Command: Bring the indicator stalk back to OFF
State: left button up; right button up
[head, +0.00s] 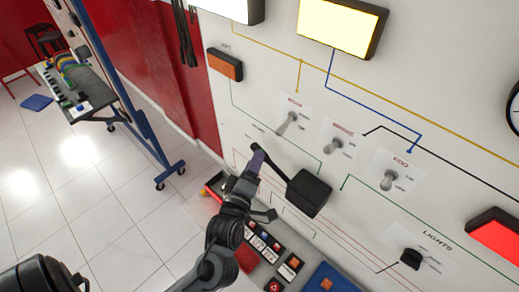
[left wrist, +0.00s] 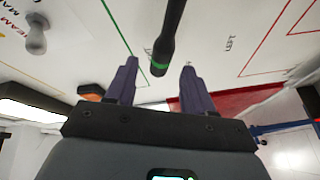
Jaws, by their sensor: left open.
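The indicator stalk (head: 272,164) is a black lever that sticks out to the upper left from a black housing (head: 308,194) on the white wall panel. In the left wrist view the stalk (left wrist: 170,35) comes down from the top, and its green-banded end lies between my left gripper's two purple fingers. My left gripper (head: 265,186) is open around the stalk's end in the head view. In the left wrist view the gripper (left wrist: 159,68) shows a gap on both sides of the stalk. The stalk's OFF mark cannot be read. My right gripper is not in view.
Toggle switches (head: 288,122) and a black LIGHTS knob (head: 410,259) are right of the stalk. An orange lamp (head: 226,65), a lit yellow lamp (head: 340,25) and a red lamp (head: 497,235) are on the panel. A tray of parts (head: 213,187) lies below. Open floor is at left.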

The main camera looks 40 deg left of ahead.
pick_arm(q)
jog(key=shift+x, duration=2.5)
grip_shut()
jog(key=shift+d+f, duration=0.1)
